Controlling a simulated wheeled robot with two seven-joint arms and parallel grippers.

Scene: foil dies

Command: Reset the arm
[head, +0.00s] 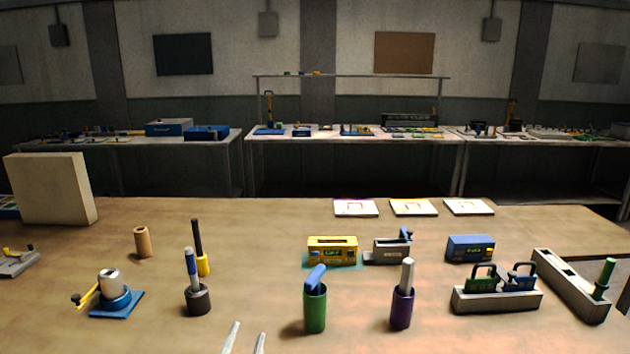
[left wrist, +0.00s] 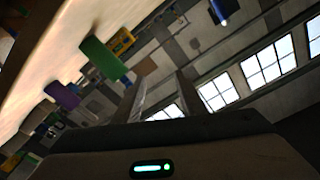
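My left gripper (head: 245,340) shows only as two pale fingertips at the bottom edge of the head view. The tips stand apart with nothing between them, left of the green cup (head: 315,309) and in front of the dark holder (head: 197,299). In the left wrist view the two fingers of my left gripper (left wrist: 160,95) are also apart and empty. That view is steeply tilted, with the green cup (left wrist: 103,58) and the purple cup (left wrist: 62,95) beyond the fingers to the left. My right gripper is in neither view.
The purple cup (head: 402,309) holds a pale-topped tool. A yellow box (head: 332,250), a grey device (head: 391,250) and a blue box (head: 470,248) stand behind. A grey rack (head: 497,300) is at right, a blue-based device (head: 117,301) at left. Bare table (head: 270,225) lies between.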

